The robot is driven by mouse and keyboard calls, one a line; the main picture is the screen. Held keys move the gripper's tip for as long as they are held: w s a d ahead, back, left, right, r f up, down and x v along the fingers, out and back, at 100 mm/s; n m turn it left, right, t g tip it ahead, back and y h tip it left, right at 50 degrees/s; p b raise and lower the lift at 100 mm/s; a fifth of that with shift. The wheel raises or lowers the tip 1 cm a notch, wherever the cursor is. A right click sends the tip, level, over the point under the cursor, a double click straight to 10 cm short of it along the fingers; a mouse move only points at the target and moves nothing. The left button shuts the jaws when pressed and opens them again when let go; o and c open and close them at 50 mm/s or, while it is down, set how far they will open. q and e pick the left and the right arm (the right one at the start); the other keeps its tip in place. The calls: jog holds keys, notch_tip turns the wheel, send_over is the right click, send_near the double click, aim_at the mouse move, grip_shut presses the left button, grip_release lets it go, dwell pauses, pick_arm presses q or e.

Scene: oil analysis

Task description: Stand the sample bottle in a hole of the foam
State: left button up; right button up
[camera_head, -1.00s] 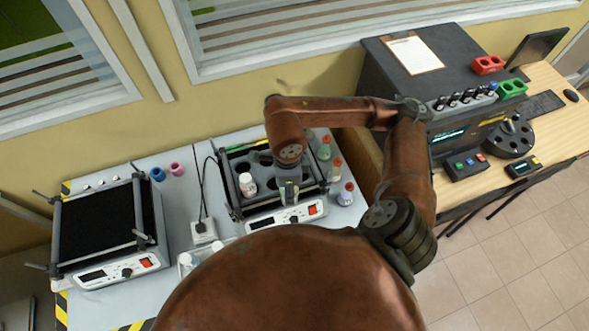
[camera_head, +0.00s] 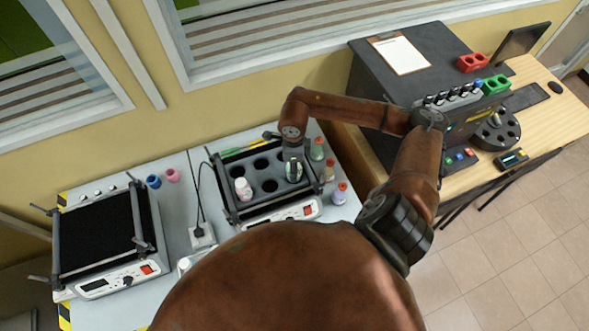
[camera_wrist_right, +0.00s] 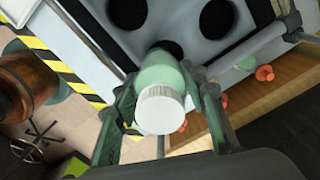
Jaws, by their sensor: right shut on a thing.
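My right gripper (camera_head: 293,172) is over the right part of the black foam (camera_head: 256,196) in the shaker tray. In the right wrist view the gripper (camera_wrist_right: 160,112) is shut on the sample bottle (camera_wrist_right: 160,72), which is pale green with a white cap. The bottle's far end overlaps a dark hole (camera_wrist_right: 176,48) of the foam; I cannot tell whether it is inside the hole. Another bottle (camera_head: 243,189), white with a reddish label, stands in the foam's left part. My left gripper is not in view.
Several capped bottles, including a green one (camera_head: 317,150) and one with an orange cap (camera_head: 340,191), stand right of the tray. A second shaker (camera_head: 108,235) is at left. A dark instrument (camera_head: 385,85) stands at right.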

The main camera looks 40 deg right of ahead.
jog(key=shift+w+d+f, duration=0.25)
jog(key=shift+f, duration=0.2)
notch_tip(320, 180, down, 3)
jog(key=shift+d+f+p, duration=0.1)
jog(key=shift+p, duration=0.65)
jog(key=shift+w+f, duration=0.1)
jog(key=shift+f, duration=0.15)
jog(key=o, duration=1.3)
jog(key=shift+r, duration=0.2)
notch_tip(320, 180, up, 12)
jog(key=shift+b, duration=1.2)
